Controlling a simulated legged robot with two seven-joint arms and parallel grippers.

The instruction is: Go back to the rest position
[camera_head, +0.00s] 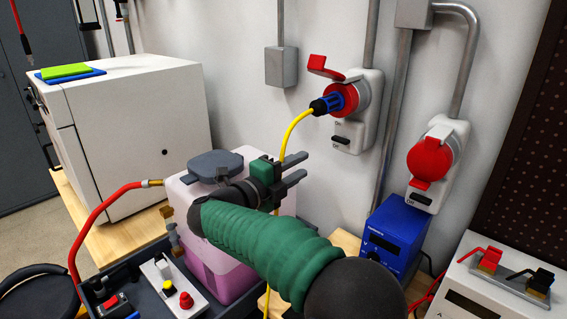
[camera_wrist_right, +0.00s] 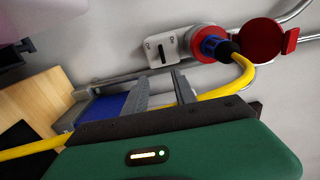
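My right gripper (camera_head: 295,169) reaches in front of the wall with its two grey fingers apart and nothing between them. It also shows open in the right wrist view (camera_wrist_right: 163,90). A blue and black plug (camera_head: 328,103) sits in the left red wall socket (camera_head: 342,98), whose red lid is raised. The plug also shows in the right wrist view (camera_wrist_right: 218,46), beyond the fingers. Its yellow cable (camera_head: 289,130) hangs down behind my gripper. In the wrist view the cable (camera_wrist_right: 240,80) passes beside the fingers, outside the gap. My left gripper is not in view.
A pink-filled container (camera_head: 235,278) with a grey cap stands close below my right forearm. A white cabinet (camera_head: 140,150) is at the left. A second red socket (camera_head: 430,160), a blue device (camera_head: 395,235) and a white unit with clamps (camera_head: 465,300) are at the right.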

